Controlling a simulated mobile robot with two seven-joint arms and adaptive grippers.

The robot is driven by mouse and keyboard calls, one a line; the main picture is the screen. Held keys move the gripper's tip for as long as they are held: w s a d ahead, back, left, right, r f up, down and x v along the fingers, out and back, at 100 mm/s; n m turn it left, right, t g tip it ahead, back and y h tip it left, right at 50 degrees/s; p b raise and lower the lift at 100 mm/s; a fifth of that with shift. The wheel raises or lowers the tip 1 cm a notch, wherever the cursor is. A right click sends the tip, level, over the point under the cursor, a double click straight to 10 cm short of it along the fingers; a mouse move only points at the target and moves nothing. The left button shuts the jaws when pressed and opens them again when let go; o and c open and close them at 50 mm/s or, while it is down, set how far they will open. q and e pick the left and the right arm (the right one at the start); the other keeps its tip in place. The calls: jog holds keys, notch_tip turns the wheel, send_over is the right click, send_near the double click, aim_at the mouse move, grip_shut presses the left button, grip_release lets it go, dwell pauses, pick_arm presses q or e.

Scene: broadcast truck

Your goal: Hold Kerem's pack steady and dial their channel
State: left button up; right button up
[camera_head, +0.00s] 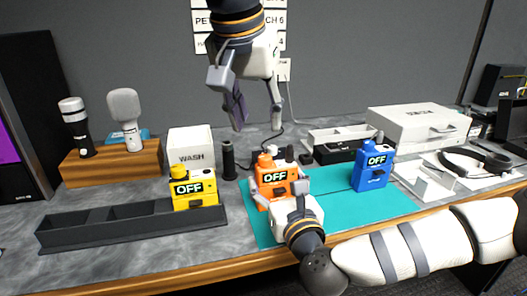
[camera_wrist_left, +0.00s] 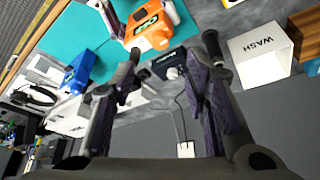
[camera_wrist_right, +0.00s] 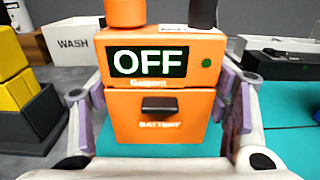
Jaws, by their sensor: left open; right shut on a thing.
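An orange pack (camera_head: 277,181) stands upright at the left part of the teal mat (camera_head: 330,208), its screen reading OFF. My right gripper (camera_head: 280,188) is shut on its sides; the right wrist view shows the pack (camera_wrist_right: 160,90) between the fingers, with a battery drawer on its front. My left gripper (camera_head: 258,108) is open and empty, pointing down above and behind the orange pack. A yellow pack (camera_head: 194,189) stands in the dark tray, and a blue pack (camera_head: 372,165) stands on the mat's right; both read OFF. A wall chart (camera_head: 272,18) shows "CH 6"; my left arm hides much of it.
A dark compartment tray (camera_head: 130,225) lies at left. A white WASH box (camera_head: 190,147), a wooden stand (camera_head: 110,163) with microphones, and a black cylinder (camera_head: 228,160) are behind. A white case (camera_head: 418,124) and headphones (camera_head: 475,160) are at right.

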aim_at(264, 157)
pick_arm(q)
jog(key=x, duration=0.9)
jog(key=shift+w+f, duration=0.1)
jog(key=shift+f, duration=0.3)
jog(key=shift+c, duration=0.2)
grip_shut()
